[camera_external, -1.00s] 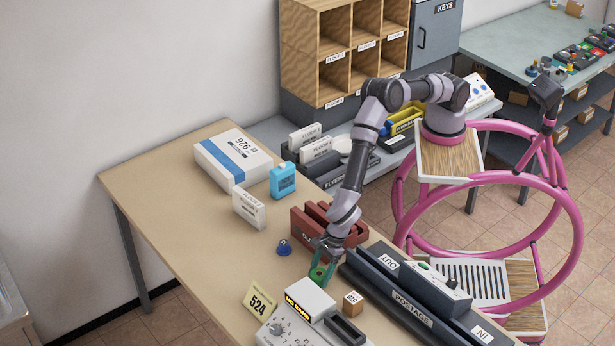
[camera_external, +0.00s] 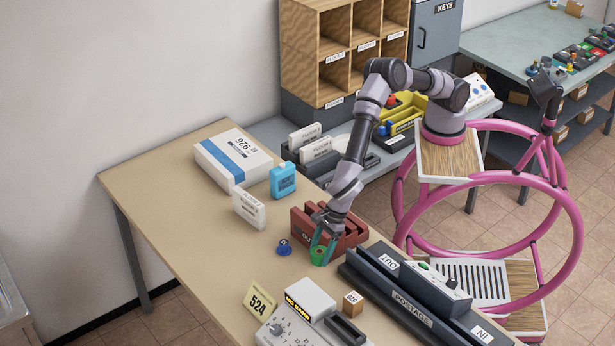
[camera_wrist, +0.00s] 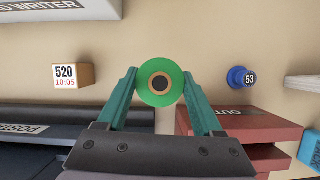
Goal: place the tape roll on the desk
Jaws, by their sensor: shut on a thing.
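The green tape roll (camera_external: 319,256) has a brown core with a dark centre and also shows in the wrist view (camera_wrist: 160,83). My gripper (camera_external: 324,247) is shut on it, with one teal finger (camera_wrist: 125,97) on each side of the roll. The roll is over the tan desk (camera_external: 190,220), in front of the red-brown organizer (camera_external: 350,236). I cannot tell whether its underside touches the desktop.
A blue stamp (camera_external: 284,247) stands left of the roll. The wooden 520 block (camera_external: 352,302), grey label writer (camera_external: 310,299) and dark postage tray (camera_external: 400,292) are nearer the front. The desk's left part is clear.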

